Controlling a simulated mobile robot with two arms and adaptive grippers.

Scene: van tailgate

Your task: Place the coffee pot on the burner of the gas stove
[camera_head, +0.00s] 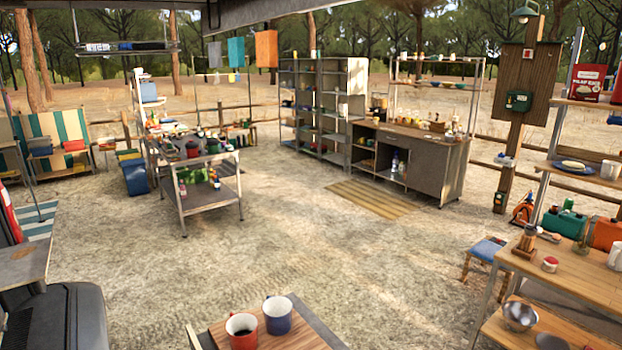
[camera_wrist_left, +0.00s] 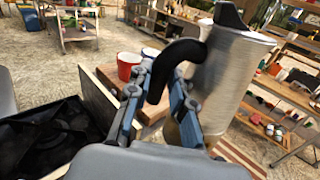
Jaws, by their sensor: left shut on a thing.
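The coffee pot (camera_wrist_left: 232,85) is a metal pot with a dark lid and a curved black handle. It fills the right of the left wrist view and is slightly tilted there. My left gripper (camera_wrist_left: 163,78) is shut on its black handle; the fingers hide part of the handle. The black gas stove (camera_wrist_left: 42,135), with a dark grate, lies at the lower left of that view, apart from the pot. The exact burner is hard to make out. The head view shows neither the pot nor the grippers.
A red mug (camera_head: 242,332) and a blue mug (camera_head: 278,316) stand on a wooden surface (camera_head: 315,338) at the front; both also show beyond my left gripper. A wooden table (camera_head: 575,265) with small items stands at right. Open sandy ground (camera_head: 270,230) lies beyond.

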